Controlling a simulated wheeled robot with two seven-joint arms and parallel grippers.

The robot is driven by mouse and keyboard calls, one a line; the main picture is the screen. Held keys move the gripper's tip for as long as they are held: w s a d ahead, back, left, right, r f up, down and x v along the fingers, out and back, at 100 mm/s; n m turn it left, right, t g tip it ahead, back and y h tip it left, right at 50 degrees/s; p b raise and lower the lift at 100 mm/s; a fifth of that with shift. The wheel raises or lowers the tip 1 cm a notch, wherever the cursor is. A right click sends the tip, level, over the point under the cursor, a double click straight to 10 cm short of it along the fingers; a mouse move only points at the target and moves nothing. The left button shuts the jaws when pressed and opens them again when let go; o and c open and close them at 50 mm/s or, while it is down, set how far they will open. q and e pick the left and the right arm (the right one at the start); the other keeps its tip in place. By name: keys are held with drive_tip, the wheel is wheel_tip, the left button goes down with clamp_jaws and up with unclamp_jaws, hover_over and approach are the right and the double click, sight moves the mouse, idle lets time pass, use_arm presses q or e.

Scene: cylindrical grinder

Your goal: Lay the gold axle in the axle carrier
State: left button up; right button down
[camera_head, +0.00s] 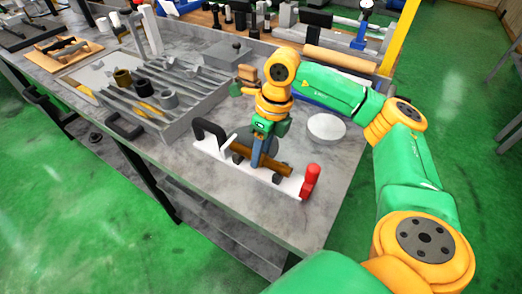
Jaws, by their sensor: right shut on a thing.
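The gold axle (279,167) shows as a brownish-gold rod over the axle carrier, running the same way as the carrier. The axle carrier (287,187) is a long white plate on the near part of the grey table, with a black handle at its left end, a red grip at its right end and dark supports. My right gripper (257,160) points down and is shut on the axle near its middle. The fingers hide part of the axle. I cannot tell whether the axle touches the supports. My left gripper is not in view.
A grey slotted tray (205,103) with dark and gold cylinders stands left of the carrier. A white disc (326,127) lies to its right, and a tan roller (340,60) lies farther back. The table's front edge is close to the carrier.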

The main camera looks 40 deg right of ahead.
drive_tip(key=shift+c, duration=2)
unclamp_jaws()
drive_tip(key=r, duration=0.4)
drive_tip(key=d+r, duration=0.1)
drive_tip(key=r, duration=0.2)
drive_tip(key=shift+s+b, duration=0.25)
drive_tip(key=shift+b, duration=0.05)
drive_tip(key=shift+d, duration=0.1)
